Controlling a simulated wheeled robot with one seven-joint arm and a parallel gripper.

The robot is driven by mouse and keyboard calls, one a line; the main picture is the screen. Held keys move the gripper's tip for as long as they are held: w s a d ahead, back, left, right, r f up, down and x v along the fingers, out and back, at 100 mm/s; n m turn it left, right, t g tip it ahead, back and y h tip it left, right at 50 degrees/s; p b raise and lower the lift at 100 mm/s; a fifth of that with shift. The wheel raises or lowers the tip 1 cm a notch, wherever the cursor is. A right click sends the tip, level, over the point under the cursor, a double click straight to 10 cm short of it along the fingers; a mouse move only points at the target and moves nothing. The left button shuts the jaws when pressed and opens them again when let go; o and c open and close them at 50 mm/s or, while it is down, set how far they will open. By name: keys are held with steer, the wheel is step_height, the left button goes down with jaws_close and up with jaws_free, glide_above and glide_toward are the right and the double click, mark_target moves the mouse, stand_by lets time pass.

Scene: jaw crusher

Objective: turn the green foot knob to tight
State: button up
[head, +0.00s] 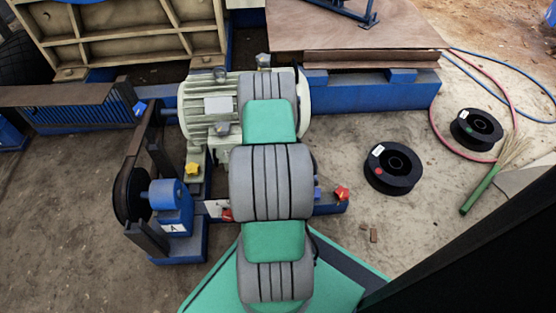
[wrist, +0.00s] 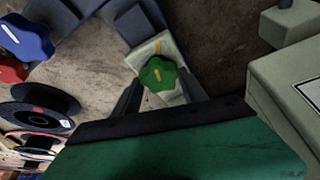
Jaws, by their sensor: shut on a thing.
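The green foot knob (wrist: 157,73) is a lobed knob with a short yellow mark on top. It sits on a pale foot plate, and a yellow line (wrist: 158,46) shows on the plate just beyond it. My gripper (wrist: 160,88) has one dark finger on each side of the knob and is shut on it. The lower fingers are partly hidden by my own wrist. In the head view my arm covers the green knob and my gripper. The motor (head: 210,105) with pale ribbed housing stands behind my arm.
A yellow knob (head: 193,168) and red knobs (head: 342,194) (head: 227,214) sit around the motor base. A blue knob (wrist: 25,38) is at upper left in the wrist view. Black spools (head: 394,168) (head: 476,130) and a broom (head: 482,188) lie on the ground at right.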

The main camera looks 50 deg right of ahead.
steer(key=shift+w+m+g, duration=0.1)
steer(key=shift+m+g, duration=0.3)
steer(key=shift+m, duration=0.7)
steer(key=shift+h, duration=0.3)
steer(key=o, duration=1.4)
steer(key=shift+c, duration=0.2)
steer(key=p+v, duration=0.4)
steer(key=v, duration=0.3)
steer(key=shift+r, duration=0.4)
steer(key=shift+a, duration=0.1)
